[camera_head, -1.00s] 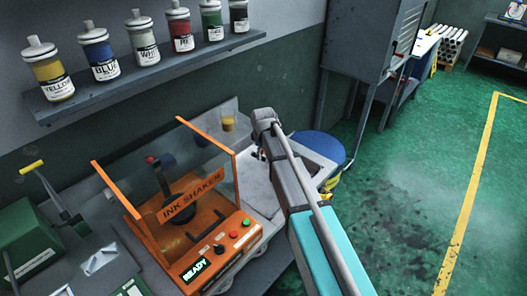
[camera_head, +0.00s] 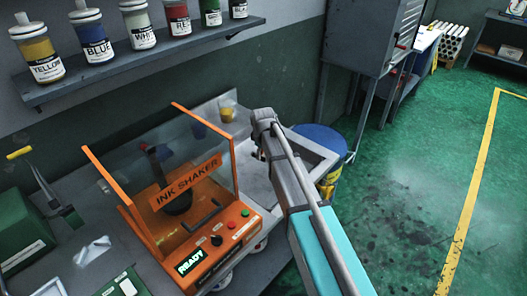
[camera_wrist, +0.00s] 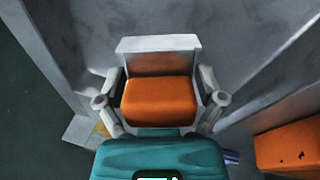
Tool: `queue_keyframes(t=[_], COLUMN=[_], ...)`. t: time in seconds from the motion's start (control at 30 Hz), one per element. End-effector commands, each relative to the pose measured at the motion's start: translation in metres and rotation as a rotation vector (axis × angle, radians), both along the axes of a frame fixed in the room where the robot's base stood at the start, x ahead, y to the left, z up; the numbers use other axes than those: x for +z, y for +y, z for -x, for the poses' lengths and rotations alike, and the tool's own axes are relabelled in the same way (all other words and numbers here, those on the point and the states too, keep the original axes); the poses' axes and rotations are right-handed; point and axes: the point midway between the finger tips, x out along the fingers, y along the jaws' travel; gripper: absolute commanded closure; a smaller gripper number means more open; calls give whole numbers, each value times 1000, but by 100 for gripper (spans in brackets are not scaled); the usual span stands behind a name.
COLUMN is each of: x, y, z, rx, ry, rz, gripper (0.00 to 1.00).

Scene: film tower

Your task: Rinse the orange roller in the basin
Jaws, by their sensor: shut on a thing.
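My gripper (camera_wrist: 160,88) is shut on the orange roller (camera_wrist: 160,101), with one finger on each side of it in the wrist view. A pale grey block-like part (camera_wrist: 158,43) shows just beyond the roller; I cannot tell whether it belongs to it. In the head view my gripper (camera_head: 262,154) points down over the grey basin (camera_head: 322,152) behind the ink shaker. The roller is hidden there by my arm. I cannot tell whether it touches the basin floor or whether there is water.
The orange ink shaker (camera_head: 190,205) with clear panels stands close left of my arm. Ink bottles line a wall shelf (camera_head: 150,60). Green floor at right is clear.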

Motion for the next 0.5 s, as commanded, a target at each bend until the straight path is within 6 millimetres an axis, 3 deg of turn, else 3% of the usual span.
queue_keyframes(t=[0.5], x=[-38], y=[1], z=[0], rx=[1], ry=[0], rz=[0], gripper=[64])
